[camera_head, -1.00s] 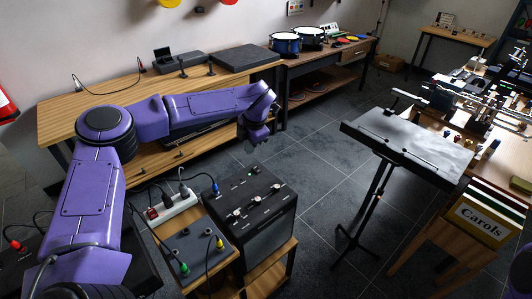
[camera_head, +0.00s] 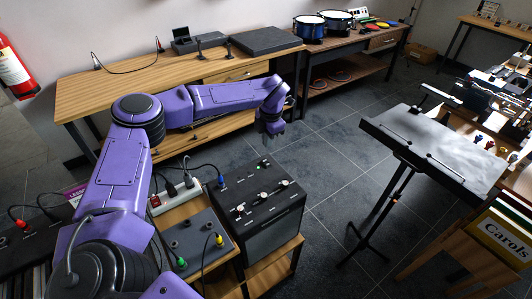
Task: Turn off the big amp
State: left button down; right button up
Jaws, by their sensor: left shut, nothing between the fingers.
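The big amp (camera_head: 262,225) is a black box on a low wooden stand in the lower middle of the head view. My right gripper is not in view.
A power strip (camera_head: 176,196) and a grey pedal box (camera_head: 195,243) with cables stand left of the amp. A black music stand (camera_head: 432,150) is to the right. A wooden desk (camera_head: 110,95) and drums (camera_head: 309,27) are behind. Floor between amp and music stand is clear.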

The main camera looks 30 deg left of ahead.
aim_at(265, 160)
pick_arm(q)
jog(key=f, duration=0.2)
jog(key=f+p, duration=0.1)
jog(key=f, duration=0.2)
jog(key=a+f+p, duration=0.1)
jog(key=f, duration=0.2)
